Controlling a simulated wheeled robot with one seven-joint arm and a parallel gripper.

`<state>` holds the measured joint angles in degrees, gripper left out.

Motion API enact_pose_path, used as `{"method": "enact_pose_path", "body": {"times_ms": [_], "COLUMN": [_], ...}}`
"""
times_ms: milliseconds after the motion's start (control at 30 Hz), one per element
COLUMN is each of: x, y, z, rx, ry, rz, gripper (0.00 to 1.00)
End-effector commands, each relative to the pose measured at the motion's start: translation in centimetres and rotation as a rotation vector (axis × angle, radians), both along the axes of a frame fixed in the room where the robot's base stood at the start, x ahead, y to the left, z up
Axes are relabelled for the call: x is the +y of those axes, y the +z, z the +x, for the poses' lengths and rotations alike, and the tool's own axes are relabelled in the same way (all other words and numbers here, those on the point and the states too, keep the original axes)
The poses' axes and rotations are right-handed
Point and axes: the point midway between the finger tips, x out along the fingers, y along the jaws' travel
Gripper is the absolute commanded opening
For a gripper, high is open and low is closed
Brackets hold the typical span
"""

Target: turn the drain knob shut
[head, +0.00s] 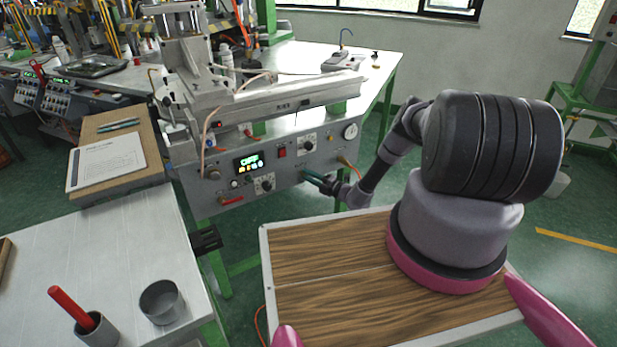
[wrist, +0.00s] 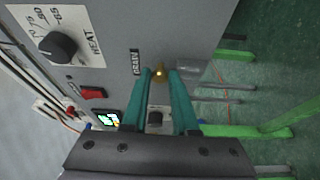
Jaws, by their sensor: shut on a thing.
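The drain knob (wrist: 160,73) is a small brass-coloured piece beside the DRAIN label (wrist: 135,62) on the grey machine panel (wrist: 105,30). In the wrist view it sits between the tips of my gripper's teal fingers (wrist: 161,76), which are shut on it. In the head view my gripper (head: 314,177) reaches the lower right of the panel from the right. The knob is hidden by the fingers there, and its exact turn cannot be told.
The HEAT knob (wrist: 57,47) and a red switch (wrist: 93,93) are near on the panel. Another black knob (wrist: 156,117) shows between my fingers. A wood-topped surface (head: 320,280) is in front, and green legs stand below the machine.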

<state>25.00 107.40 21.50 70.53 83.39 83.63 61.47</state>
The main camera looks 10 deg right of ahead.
Motion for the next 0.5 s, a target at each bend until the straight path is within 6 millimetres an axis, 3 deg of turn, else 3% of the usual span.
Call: {"method": "enact_pose_path", "body": {"times_ms": [300, 333, 367, 400, 500], "x": [-0.13, -0.14, -0.13, -0.12, -0.09], "y": [-0.06, -0.06, -0.05, -0.05, -0.04], "z": [0.00, 0.01, 0.01, 0.00, 0.00], "rx": [0.001, 0.001, 0.001, 0.001, 0.001], "ry": [-0.003, -0.003, -0.003, -0.002, -0.002], "rz": [-0.001, -0.001, -0.001, -0.001, -0.001], "gripper": [0.00, 0.39, 0.50, 0.55, 0.55]}}
